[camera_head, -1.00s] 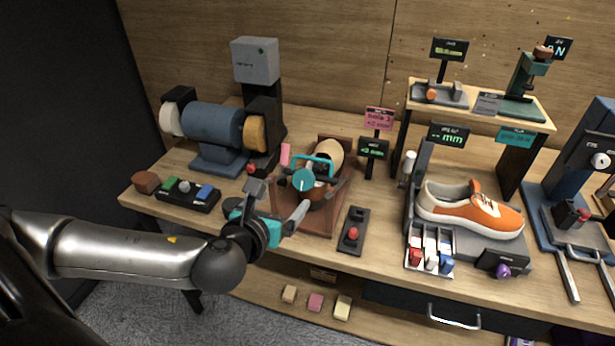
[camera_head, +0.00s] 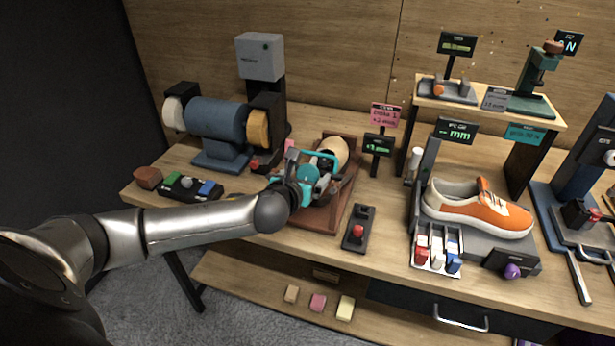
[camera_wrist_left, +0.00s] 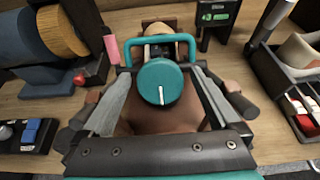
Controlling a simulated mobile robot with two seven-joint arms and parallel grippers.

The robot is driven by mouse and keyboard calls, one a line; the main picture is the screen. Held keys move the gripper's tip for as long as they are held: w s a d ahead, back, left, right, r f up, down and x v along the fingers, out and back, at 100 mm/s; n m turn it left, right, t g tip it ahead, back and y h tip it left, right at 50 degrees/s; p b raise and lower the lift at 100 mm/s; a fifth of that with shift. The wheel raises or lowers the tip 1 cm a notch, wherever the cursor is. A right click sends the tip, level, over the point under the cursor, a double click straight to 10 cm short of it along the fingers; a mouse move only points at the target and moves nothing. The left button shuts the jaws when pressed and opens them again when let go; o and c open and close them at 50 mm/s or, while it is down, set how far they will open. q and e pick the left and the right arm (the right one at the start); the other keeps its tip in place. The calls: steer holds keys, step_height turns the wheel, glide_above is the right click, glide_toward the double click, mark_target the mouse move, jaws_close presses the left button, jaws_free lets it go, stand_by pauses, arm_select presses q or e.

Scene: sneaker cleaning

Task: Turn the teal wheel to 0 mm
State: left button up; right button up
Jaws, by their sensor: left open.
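The teal wheel (camera_wrist_left: 161,82) is a round knob with a white pointer line, sitting on the brown sole machine in front of a teal handle (camera_wrist_left: 160,44). In the head view the wheel (camera_head: 308,174) is partly covered by my left gripper (camera_head: 311,180). In the left wrist view my left gripper (camera_wrist_left: 160,98) is open, with one finger on each side of the wheel and visible gaps. The white line points towards the bottom of the picture. A small display (camera_head: 377,146) with green digits stands behind right; its text is too small to read surely. My right gripper is out of view.
A blue grinder (camera_head: 215,122) stands to the left, with a button box (camera_head: 190,187) in front. A red-button box (camera_head: 358,229) lies right of the machine. The orange sneaker (camera_head: 483,212) rests on its stand further right.

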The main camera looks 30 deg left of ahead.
arm_select(q)
steer(key=shift+w+f, duration=0.1)
steer(key=shift+w, duration=0.15)
steer(key=c, duration=1.4)
